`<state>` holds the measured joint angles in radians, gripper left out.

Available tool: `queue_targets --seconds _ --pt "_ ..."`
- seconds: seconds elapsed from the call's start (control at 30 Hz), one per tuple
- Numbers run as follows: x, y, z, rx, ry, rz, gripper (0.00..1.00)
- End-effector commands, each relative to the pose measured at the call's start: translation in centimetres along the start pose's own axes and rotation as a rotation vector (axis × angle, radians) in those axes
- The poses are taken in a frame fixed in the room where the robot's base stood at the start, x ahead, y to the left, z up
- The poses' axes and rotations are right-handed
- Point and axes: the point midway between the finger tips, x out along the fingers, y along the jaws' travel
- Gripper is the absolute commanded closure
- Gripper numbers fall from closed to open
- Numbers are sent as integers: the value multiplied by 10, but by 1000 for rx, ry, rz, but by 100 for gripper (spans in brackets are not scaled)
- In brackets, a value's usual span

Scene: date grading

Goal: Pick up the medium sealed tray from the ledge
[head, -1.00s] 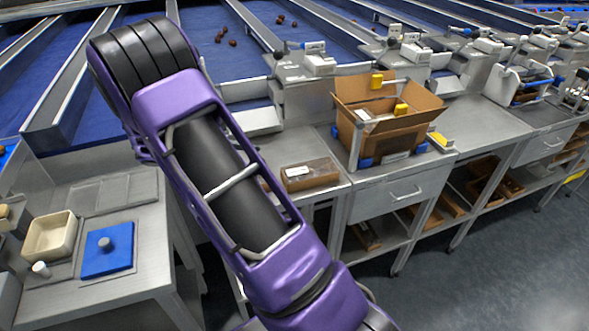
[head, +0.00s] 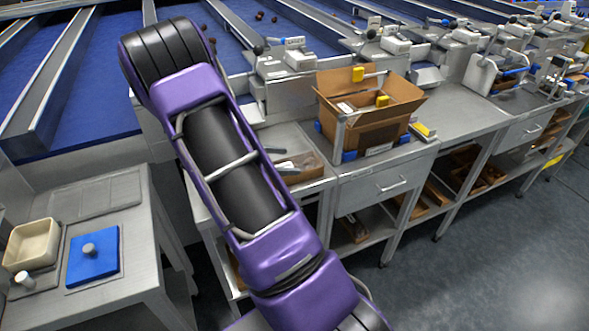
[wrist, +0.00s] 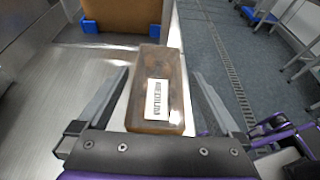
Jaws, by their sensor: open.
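The sealed tray (head: 309,162), brown with a clear top, lies on the grey metal ledge at the front edge. My arm hides its left part in the head view. In the wrist view the tray (wrist: 160,70) lies lengthwise ahead, with a white printed label on top. My gripper (wrist: 160,82) is open, one finger on each side of the tray's near part. Gaps show between the fingers and the tray sides, and I cannot tell how far above the ledge the fingertips are.
An open cardboard box (head: 370,121) in a blue-cornered holder stands just right of the tray. A yellow block (head: 423,131) sits beyond it. At left, a side table holds a cream bin (head: 33,243) and a blue plate (head: 93,257). Open floor lies at right.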

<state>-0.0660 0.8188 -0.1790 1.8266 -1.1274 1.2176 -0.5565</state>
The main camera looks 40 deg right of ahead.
Motion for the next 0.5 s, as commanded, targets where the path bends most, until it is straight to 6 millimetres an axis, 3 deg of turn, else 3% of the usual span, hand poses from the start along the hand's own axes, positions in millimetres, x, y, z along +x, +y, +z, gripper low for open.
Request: queue_targets --seconds 0.27,0.5 --pt "41 1 -4 0 -1 -4 0" --pt "44 1 -4 0 0 -1 0"
